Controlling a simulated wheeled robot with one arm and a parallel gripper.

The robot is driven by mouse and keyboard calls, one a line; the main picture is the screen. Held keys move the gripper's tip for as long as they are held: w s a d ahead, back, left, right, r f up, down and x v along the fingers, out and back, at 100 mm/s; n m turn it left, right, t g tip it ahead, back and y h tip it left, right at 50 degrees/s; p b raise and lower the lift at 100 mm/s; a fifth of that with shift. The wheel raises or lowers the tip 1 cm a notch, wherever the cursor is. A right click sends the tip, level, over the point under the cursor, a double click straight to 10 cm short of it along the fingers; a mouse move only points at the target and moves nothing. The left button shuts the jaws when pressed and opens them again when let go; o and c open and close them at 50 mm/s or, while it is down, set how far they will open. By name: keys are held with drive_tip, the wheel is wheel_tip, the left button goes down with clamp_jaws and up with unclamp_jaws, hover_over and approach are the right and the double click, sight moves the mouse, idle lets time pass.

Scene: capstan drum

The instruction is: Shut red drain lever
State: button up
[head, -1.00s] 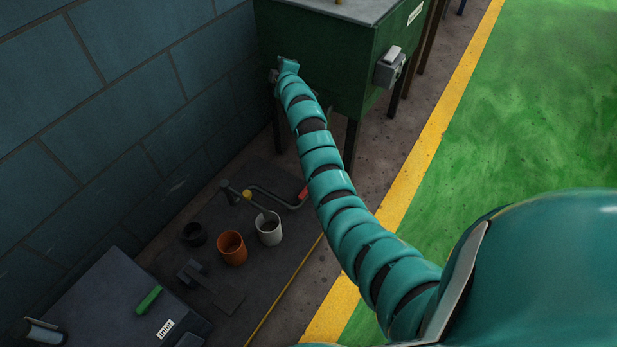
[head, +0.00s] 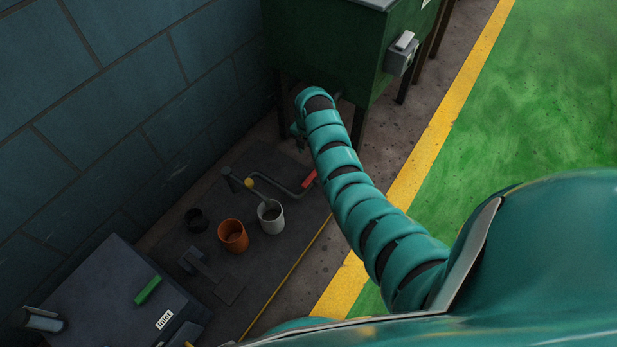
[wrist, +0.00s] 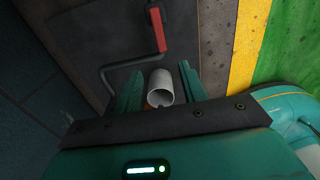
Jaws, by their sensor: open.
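The red drain lever (head: 309,179) is a bent grey bar with a red grip at its end, low above the dark floor plate. In the wrist view the red grip (wrist: 159,30) is upper centre, beyond my fingertips and apart from them. Its bar bends down to the left.
A white cup (head: 271,221), an orange cup (head: 233,237) and a dark cup (head: 196,220) stand near the lever. A dark box (head: 105,290) with a green handle sits lower left. A green cabinet (head: 330,50) on legs stands behind. The block wall is left; green floor lies right.

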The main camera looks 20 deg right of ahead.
sight(308, 180)
wheel_tip(308, 180, down, 16)
drive_tip(key=b, duration=0.8)
drive_tip(key=shift+f+b, duration=0.25)
drive_tip(key=shift+b, duration=0.05)
clamp_jaws()
